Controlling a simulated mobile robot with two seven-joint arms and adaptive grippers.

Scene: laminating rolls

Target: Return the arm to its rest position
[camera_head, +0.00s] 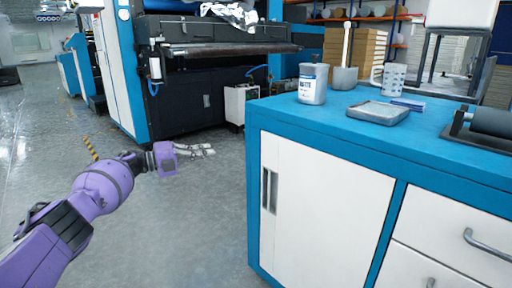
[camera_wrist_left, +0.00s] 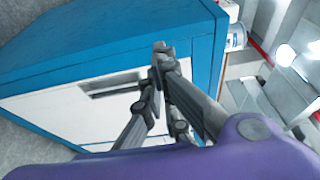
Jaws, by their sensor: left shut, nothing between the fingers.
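My left arm is purple and reaches in from the lower left in the head view. Its gripper (camera_head: 208,149) is over open floor, to the left of the blue and white cabinet (camera_head: 325,195) and apart from it. The gripper's fingers (camera_wrist_left: 158,68) show in the left wrist view, shut together with nothing between them. The cabinet's blue top edge and white door (camera_wrist_left: 60,112) lie beyond the fingers there. My right gripper is not in view.
On the cabinet top stand a white tub (camera_head: 313,84), a grey mortar-like pot (camera_head: 344,78), a mug (camera_head: 393,79), a grey tray (camera_head: 378,112) and a dark roller (camera_head: 490,122). A large laminating machine (camera_head: 215,60) stands behind. The grey floor (camera_head: 190,220) around the arm is clear.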

